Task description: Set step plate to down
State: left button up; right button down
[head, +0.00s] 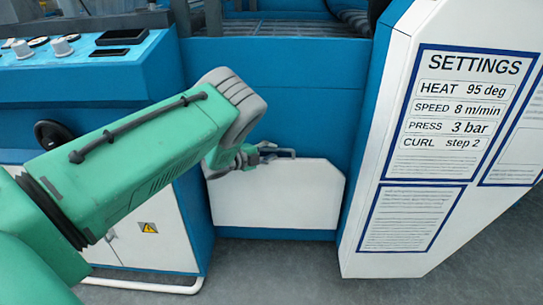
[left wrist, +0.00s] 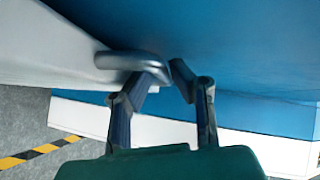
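The step plate (head: 275,200) is a white panel standing upright against the blue machine front in the head view. It also shows as a pale slab at the upper left of the left wrist view (left wrist: 60,45). A grey bar handle (left wrist: 130,60) sticks out from its upper edge. My left gripper (head: 262,153) is at this handle. In the left wrist view its dark fingers (left wrist: 160,76) converge on the handle's bent end, one on each side. The far side of the grip is hidden. My right gripper is not in view.
A white panel with a settings sheet (head: 462,115) stands close at the right. A blue control console (head: 85,75) with knobs and a white cabinet (head: 150,235) are at the left. A low white rail (head: 150,287) runs along the cabinet's foot. Grey floor (head: 270,270) lies clear before the plate.

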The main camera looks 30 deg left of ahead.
pick_arm(q)
jog(key=shift+w+d+r, duration=0.1)
jog(key=shift+w+d, duration=0.05)
jog(key=shift+d, duration=0.15)
